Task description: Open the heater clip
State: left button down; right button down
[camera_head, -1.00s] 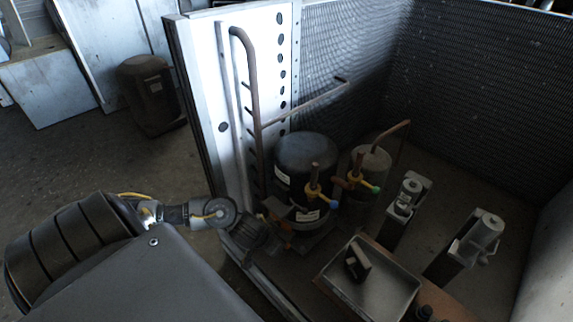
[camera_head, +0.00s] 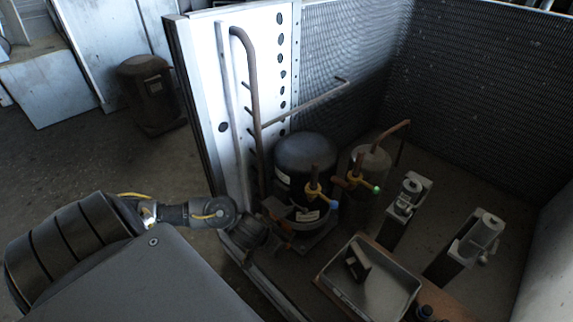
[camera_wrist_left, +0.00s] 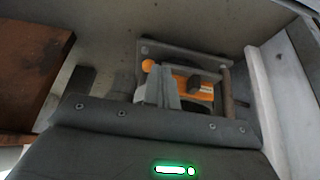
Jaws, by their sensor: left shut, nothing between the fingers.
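My left gripper (camera_head: 262,238) is low beside the base of the black compressor (camera_head: 305,160), partly hidden by my own wrist in the head view. In the left wrist view the shut grey fingers (camera_wrist_left: 163,90) are in front of an orange part (camera_wrist_left: 190,84) in a grey frame, with an orange round knob (camera_wrist_left: 148,66) to its left. Whether this orange part is the heater clip, and whether the fingers touch it, I cannot tell. A dark band (camera_head: 290,212) with a pale label runs around the compressor's lower side. My right gripper is not in view.
A pale perforated panel (camera_head: 262,70) with pipes stands behind the gripper. A smaller grey cylinder (camera_head: 370,165) with copper pipes stands right of the compressor. A metal tray (camera_head: 385,292) holding a dark item lies in front. Two grey fixtures stand farther right.

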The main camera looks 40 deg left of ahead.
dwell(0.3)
pick_arm(q)
jog(key=shift+f+b, duration=0.95)
jog(key=shift+f, duration=0.7)
jog(key=shift+w+d, duration=0.2)
